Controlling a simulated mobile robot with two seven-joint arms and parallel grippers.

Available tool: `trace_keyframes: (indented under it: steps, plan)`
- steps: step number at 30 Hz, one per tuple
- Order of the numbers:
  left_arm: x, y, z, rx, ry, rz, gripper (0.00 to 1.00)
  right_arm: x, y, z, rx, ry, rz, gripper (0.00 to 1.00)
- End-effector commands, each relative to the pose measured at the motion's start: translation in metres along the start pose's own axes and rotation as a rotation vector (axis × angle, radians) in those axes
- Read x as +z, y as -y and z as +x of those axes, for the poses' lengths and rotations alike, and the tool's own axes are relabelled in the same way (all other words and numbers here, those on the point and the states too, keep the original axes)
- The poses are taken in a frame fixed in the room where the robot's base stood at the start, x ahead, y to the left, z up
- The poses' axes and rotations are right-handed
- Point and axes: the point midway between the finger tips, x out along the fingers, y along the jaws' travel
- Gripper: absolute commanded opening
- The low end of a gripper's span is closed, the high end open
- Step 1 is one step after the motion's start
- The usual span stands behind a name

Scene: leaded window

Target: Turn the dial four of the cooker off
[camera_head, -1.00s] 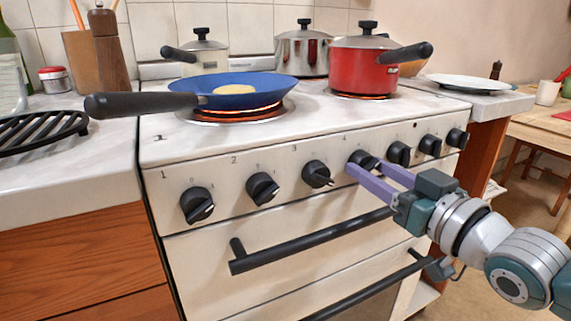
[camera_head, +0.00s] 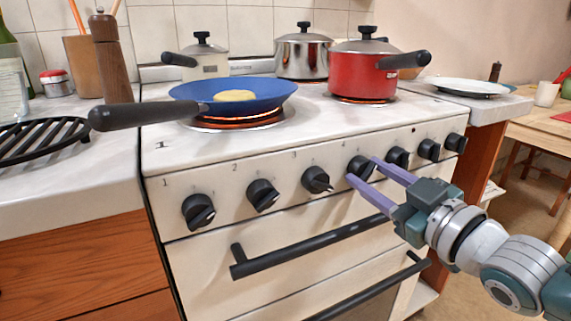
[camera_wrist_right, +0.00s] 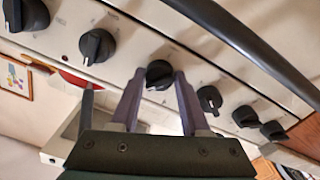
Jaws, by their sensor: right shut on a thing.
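The white cooker (camera_head: 215,232) has a row of black dials along its front panel. Dial four (camera_head: 357,163) is the fourth from the left, under the printed 4. My right gripper (camera_head: 363,170) reaches it from the right, with one purple finger on each side, shut on the dial. The right wrist view shows the dial (camera_wrist_right: 159,72) between the fingertips (camera_wrist_right: 158,82). The fingers partly hide it, so its pointer angle is hard to read. My left gripper is not in view.
A blue frying pan (camera_head: 262,88) sits on a glowing front burner. A red pot (camera_head: 358,75) stands on another glowing burner. Dark oven handles (camera_head: 310,245) cross the front below the dials. Neighbouring dials (camera_head: 317,180) and (camera_head: 398,157) sit close on both sides.

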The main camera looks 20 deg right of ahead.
Motion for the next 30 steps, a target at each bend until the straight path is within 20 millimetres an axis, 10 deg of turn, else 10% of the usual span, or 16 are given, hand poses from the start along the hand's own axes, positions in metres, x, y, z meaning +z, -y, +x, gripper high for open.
trace_keyframes:
  steps: [30]
  plan:
    - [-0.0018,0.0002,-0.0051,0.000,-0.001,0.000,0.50,0.0000,-0.0010,-0.0001,0.000,0.000,-0.654,0.00]
